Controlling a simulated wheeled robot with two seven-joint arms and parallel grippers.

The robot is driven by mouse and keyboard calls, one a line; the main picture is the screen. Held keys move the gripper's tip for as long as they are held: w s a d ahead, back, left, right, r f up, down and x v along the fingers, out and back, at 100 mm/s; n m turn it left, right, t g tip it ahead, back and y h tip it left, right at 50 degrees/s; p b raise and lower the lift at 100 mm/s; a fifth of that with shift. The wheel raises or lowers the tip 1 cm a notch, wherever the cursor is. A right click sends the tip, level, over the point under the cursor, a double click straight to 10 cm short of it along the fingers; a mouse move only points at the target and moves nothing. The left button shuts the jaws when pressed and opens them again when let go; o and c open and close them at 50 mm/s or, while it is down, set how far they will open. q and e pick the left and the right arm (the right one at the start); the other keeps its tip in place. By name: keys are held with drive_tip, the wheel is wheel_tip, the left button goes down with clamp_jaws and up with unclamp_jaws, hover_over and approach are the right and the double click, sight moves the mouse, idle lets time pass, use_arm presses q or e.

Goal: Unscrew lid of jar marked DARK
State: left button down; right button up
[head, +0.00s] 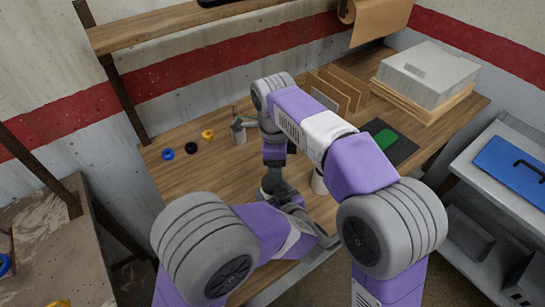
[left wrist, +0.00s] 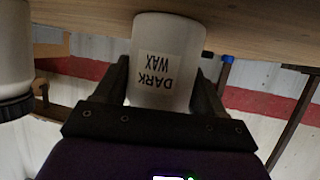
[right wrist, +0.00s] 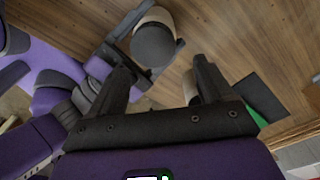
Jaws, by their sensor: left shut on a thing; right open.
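A white jar labelled DARK WAX (left wrist: 168,62) stands between the fingers of my left gripper (left wrist: 165,95) in the left wrist view, which is upside down. The gripper is shut on its sides. Its dark grey lid (right wrist: 154,45) shows from above in the right wrist view, on the jar. My right gripper (right wrist: 160,82) is open and empty, above and slightly beside that lid. In the head view my arms hide this jar. A second white jar (left wrist: 14,45) with a black lid stands beside it; the head view (head: 318,183) shows it partly, behind my arm.
A black mat with a green pad (head: 384,138) lies right of the jars. Wooden dividers (head: 342,92) and a grey box (head: 428,72) stand at the back. A holder with tools (head: 238,134) and blue, black and yellow rings (head: 191,148) are at the left. The left tabletop is mostly clear.

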sight(272, 193)
drive_tip(key=n, duration=0.3)
drive_tip(key=a+n, duration=0.1)
drive_tip(key=n, duration=0.2)
drive_tip(key=shift+s+f, duration=0.1)
drive_tip(key=shift+s, duration=0.1)
drive_tip(key=n, duration=0.3)
drive_tip(key=shift+a+r+n, duration=0.2)
drive_tip(key=shift+r+n, duration=0.1)
drive_tip(key=n, duration=0.1)
drive_tip(key=r+n, duration=0.1)
drive_tip(key=n, duration=0.1)
drive_tip(key=shift+s+r, duration=0.1)
drive_tip(key=shift+r, duration=0.05)
wheel_tip(272, 193, up, 2)
drive_tip(key=n, duration=0.4)
drive_tip(key=shift+d+r+n+y, duration=0.1)
drive_tip(key=shift+d+n+y, duration=0.05)
drive_tip(key=shift+n+y, duration=0.2)
drive_tip(key=shift+f, duration=3.9)
